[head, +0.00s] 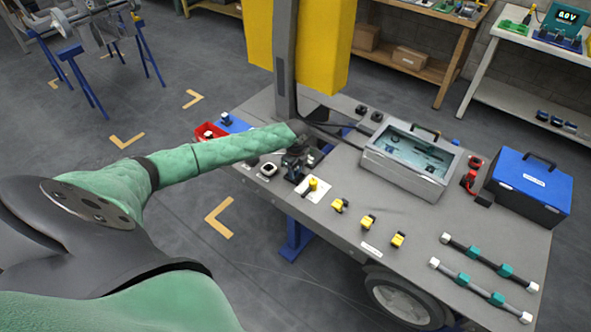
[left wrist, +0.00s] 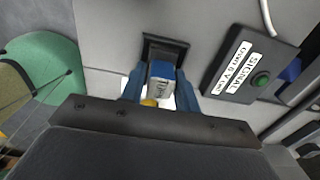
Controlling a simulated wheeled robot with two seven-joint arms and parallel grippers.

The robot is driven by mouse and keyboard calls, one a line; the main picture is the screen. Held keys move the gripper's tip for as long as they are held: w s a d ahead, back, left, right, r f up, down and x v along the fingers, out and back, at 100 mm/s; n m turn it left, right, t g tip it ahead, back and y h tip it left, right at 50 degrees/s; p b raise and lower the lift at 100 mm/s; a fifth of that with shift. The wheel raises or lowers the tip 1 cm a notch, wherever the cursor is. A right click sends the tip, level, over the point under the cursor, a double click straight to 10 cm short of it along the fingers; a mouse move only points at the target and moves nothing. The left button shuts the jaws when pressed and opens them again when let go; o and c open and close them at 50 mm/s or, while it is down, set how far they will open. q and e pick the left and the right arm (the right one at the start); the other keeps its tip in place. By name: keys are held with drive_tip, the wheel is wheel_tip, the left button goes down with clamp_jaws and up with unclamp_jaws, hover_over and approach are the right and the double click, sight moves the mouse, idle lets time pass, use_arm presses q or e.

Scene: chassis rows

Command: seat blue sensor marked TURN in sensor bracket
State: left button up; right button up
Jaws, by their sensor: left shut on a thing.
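My left gripper (head: 296,166) is low over the left part of the grey bench. In the left wrist view, its two blue fingers (left wrist: 160,88) are shut on the blue sensor (left wrist: 161,70), whose white label has partly readable dark lettering. A dark, square-framed holder, which looks like the sensor bracket (left wrist: 165,46), lies just beyond the sensor's far end. I cannot tell whether the sensor touches it or is inside it. In the head view, the gripper hides the sensor. My right gripper is not in view.
A black box with a green button and white labels (left wrist: 240,72) stands right of the holder. On the bench (head: 335,240) are a white plate with a yellow part (head: 313,189), several yellow parts (head: 368,222), a clear-lidded case (head: 372,178) and a blue toolbox (head: 530,190). A grey post (head: 285,60) rises behind.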

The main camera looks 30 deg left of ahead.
use_arm(q)
drive_tip(key=shift+s+f, duration=0.1)
drive_tip(key=shift+f, duration=0.45)
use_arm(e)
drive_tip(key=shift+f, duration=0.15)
